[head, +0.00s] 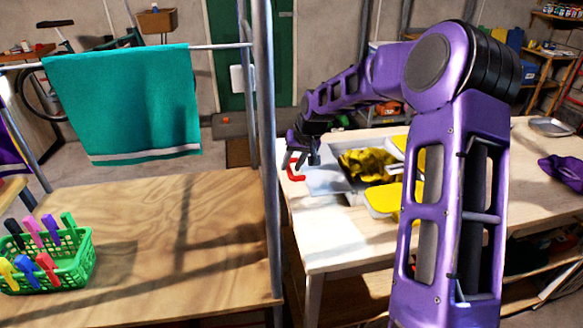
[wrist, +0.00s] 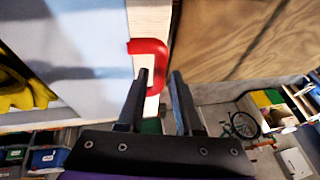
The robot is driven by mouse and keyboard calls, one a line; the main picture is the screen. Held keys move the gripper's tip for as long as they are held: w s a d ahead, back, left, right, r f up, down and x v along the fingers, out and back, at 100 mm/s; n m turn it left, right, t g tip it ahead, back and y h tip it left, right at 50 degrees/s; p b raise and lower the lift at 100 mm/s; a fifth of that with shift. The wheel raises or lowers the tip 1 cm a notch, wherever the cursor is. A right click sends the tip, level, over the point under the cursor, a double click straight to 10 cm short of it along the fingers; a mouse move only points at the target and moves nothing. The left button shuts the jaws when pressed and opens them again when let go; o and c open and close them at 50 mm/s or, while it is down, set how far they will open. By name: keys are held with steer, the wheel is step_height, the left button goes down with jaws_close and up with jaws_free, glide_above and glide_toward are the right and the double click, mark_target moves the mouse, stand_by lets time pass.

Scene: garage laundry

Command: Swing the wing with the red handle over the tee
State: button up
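The wing with the red handle is a pale grey panel (head: 322,181) at the left of the folding board on the white table; it also fills the upper left of the wrist view (wrist: 95,40). Its red C-shaped handle (wrist: 161,62) sticks out past its edge and also shows in the head view (head: 292,174). The yellow tee (head: 366,165) lies crumpled on the board, right of this wing. My gripper (wrist: 161,73) is open at the handle; the handle's outer bar appears between the two fingers. I cannot tell whether they touch it.
A wooden table (head: 170,240) with a green basket of pegs (head: 70,262) stands left, below a rack with a teal towel (head: 125,105). A metal post (head: 266,150) rises between the tables.

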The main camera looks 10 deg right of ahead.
steer(key=shift+w+f, duration=0.2)
steer(key=shift+f, duration=0.3)
jaws_close()
stand_by(1.2)
